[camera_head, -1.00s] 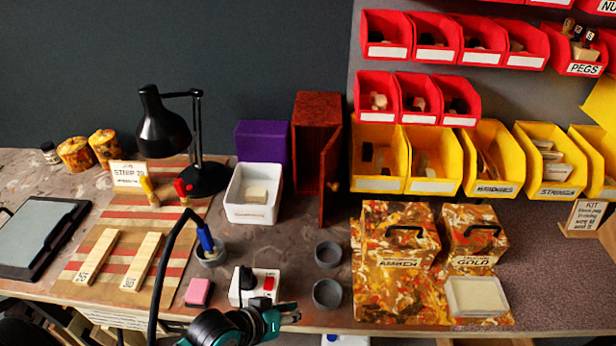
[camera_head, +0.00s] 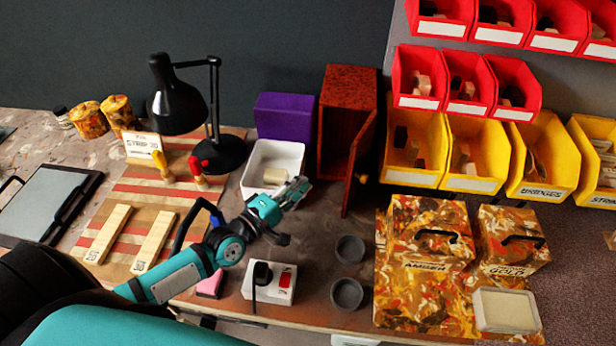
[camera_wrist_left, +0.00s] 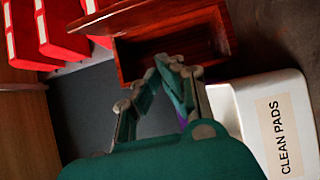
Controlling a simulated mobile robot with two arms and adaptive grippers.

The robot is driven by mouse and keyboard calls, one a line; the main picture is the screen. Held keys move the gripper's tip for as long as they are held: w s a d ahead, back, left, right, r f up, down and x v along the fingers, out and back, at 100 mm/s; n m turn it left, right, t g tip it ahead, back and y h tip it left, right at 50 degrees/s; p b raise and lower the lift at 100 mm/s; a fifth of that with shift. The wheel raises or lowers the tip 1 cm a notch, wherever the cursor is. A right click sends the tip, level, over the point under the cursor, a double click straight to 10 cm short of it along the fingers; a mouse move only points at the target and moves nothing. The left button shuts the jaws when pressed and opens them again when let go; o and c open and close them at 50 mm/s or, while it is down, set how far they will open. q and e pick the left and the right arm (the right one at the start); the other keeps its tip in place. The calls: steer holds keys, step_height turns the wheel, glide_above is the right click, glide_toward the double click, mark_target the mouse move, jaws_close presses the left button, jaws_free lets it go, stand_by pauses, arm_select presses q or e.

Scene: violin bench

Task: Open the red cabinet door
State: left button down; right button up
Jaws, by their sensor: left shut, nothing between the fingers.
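The red cabinet (camera_head: 348,88) stands at the back of the bench, beside the purple box. Its door (camera_head: 360,160) stands ajar, swung out toward the front on the right side, with a small knob (camera_head: 363,179) on it. The dark inside shows in the gap. In the left wrist view the cabinet (camera_wrist_left: 180,40) lies ahead of the fingers, its opening visible. My left gripper (camera_head: 303,188) is shut and empty, in front of the cabinet's opening and left of the door's free edge, apart from the door. My right gripper is not in view.
A white bin (camera_head: 270,158), labelled CLEAN PADS in the left wrist view (camera_wrist_left: 245,100), is close to the left gripper. A black lamp (camera_head: 180,95) stands left. Grey cups (camera_head: 348,248), a switch box (camera_head: 270,280) and patterned cases (camera_head: 430,225) stand in front and right.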

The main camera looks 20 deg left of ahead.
arm_select(q)
steer(key=w+d+p, duration=0.3)
steer(key=w+d, duration=0.3)
steer(key=w, duration=0.1)
steer(key=shift+w+d, duration=0.2)
steer(key=shift+w, duration=0.15)
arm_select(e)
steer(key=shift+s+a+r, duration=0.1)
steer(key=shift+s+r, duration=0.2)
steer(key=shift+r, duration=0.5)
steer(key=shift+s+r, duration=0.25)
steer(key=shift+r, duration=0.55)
arm_select(q)
steer(key=d+y+p, duration=0.1)
steer(key=d+n+p, duration=0.1)
steer(key=shift+s+d+f+y+p, duration=0.1)
steer(key=shift+s+d+y+p, duration=0.2)
steer(key=shift+s+y+p, duration=0.1)
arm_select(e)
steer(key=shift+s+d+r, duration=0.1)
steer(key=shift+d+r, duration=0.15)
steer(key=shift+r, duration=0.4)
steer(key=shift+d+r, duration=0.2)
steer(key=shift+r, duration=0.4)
arm_select(q)
steer(key=shift+a, duration=0.1)
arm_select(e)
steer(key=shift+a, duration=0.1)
